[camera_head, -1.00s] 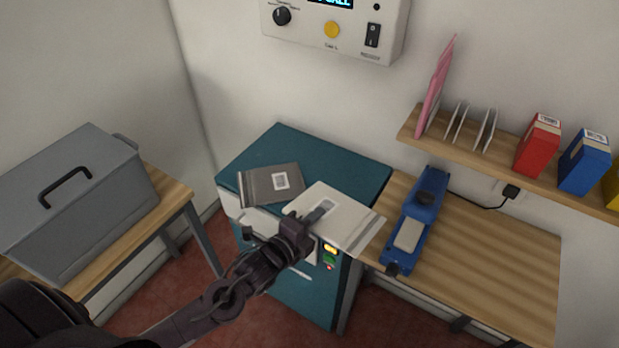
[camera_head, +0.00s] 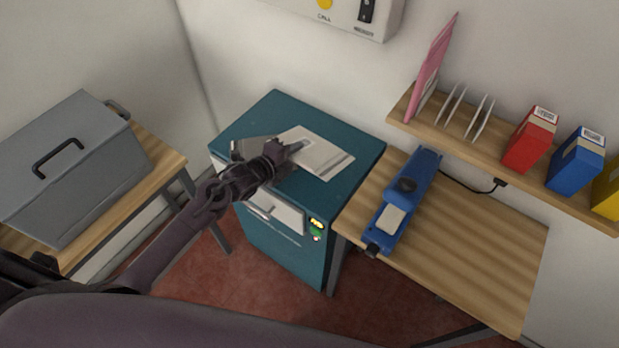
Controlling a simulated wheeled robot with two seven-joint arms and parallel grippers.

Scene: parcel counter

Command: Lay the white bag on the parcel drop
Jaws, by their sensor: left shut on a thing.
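The white bag (camera_head: 326,160) is a flat pale mailer with a label near its left end. It is over the top of the teal parcel drop cabinet (camera_head: 277,108), roughly level. I cannot tell whether its underside touches the top. My left gripper (camera_head: 293,148) is shut on the bag's left front side. A grey bag (camera_head: 244,149) lies on the cabinet top at the left, mostly hidden behind my left gripper and the white bag. My right gripper is not in view.
A blue sealer (camera_head: 408,190) stands on the wooden table (camera_head: 477,240) at the right. A shelf (camera_head: 470,143) above holds a pink mailer, white envelopes and coloured boxes. A grey lidded box (camera_head: 80,175) stands on the left table. The cabinet top's back is clear.

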